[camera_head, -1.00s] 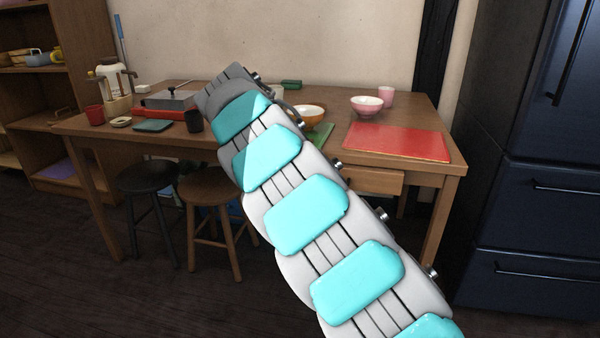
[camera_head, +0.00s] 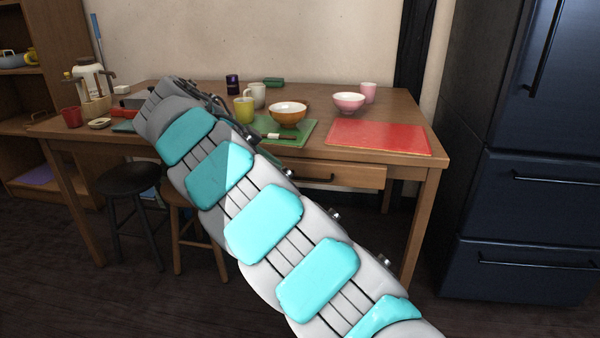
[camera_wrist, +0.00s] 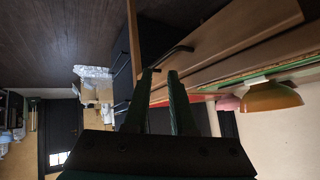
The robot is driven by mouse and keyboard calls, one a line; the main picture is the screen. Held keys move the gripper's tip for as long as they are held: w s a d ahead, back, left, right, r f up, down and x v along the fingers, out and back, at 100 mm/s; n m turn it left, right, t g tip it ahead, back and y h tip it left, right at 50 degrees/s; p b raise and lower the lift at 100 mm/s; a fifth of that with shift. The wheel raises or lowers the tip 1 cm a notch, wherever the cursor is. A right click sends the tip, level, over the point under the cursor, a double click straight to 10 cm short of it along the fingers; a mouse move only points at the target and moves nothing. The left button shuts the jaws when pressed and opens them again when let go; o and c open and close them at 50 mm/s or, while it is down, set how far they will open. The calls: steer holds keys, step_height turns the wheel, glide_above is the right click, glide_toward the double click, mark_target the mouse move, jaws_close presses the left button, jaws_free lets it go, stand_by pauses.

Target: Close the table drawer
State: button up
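The table drawer (camera_head: 345,176) is under the front edge of the wooden table (camera_head: 408,104), and its front stands out a little from the table. In the head view my arm hides the gripper.
On the table are a red mat (camera_head: 380,137), an orange bowl (camera_head: 288,116), a pink bowl (camera_head: 348,103) and several cups. Stools (camera_head: 134,182) stand under its left side. A dark fridge (camera_head: 520,205) stands to the right. The floor before the table's right end is clear.

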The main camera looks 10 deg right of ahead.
mark_target(312, 179)
steer(key=d+f+n+t+h+b, duration=0.1)
steer(key=d+f+n+t+h, duration=0.25)
steer(key=n, duration=0.65)
steer(key=f+n+t+h+b, duration=0.15)
steer(key=f+n+h, duration=0.4)
steer(key=n, duration=0.55)
steer(key=shift+m, duration=0.3)
steer(key=x, duration=0.7)
steer(key=shift+w+d+r+p, duration=0.25)
steer(key=shift+w+p, duration=0.05)
jaws_close()
